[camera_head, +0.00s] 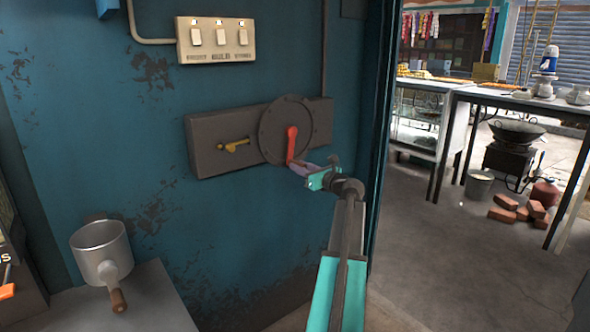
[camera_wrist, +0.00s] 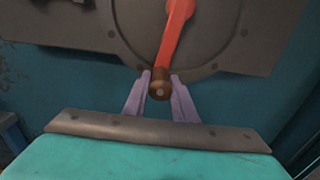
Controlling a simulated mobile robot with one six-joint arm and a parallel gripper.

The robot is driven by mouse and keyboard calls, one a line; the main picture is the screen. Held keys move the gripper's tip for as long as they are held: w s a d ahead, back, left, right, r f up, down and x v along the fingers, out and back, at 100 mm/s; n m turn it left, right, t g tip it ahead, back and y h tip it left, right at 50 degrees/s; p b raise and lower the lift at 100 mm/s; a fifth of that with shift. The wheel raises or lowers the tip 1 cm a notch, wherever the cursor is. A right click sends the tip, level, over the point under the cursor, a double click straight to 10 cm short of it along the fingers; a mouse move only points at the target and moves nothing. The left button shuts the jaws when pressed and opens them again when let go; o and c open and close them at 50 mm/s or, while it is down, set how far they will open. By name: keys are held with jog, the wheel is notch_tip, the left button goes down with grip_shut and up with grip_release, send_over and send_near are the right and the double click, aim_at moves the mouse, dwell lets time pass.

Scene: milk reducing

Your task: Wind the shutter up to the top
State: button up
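The red crank arm (camera_head: 291,143) sits on a round dark plate (camera_head: 270,120) on the blue wall. It hangs downward from its hub, with its brown knob (camera_wrist: 160,84) at the low end. My gripper (camera_head: 305,170) reaches the knob from the lower right. In the wrist view its two lilac fingers (camera_wrist: 160,92) stand on both sides of the knob, with little or no gap, and look shut on it. The head view hides the knob behind my gripper. I cannot tell which shutter the crank drives; a grey ribbed shutter (camera_head: 560,60) shows far right.
A brass lever (camera_head: 234,145) is on the same dark housing (camera_head: 207,160), left of the crank. A switch panel (camera_head: 215,41) is above. A metal pot (camera_head: 101,250) stands on a counter (camera_head: 150,300) at lower left. Through the opening are tables (camera_head: 500,94), a wok (camera_head: 517,131) and bricks (camera_head: 504,202).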

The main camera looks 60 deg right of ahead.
jog(key=o, duration=0.7)
jog(key=shift+s, duration=0.3)
jog(key=shift+w, duration=0.15)
jog(key=v, duration=1.2)
dwell(0.4)
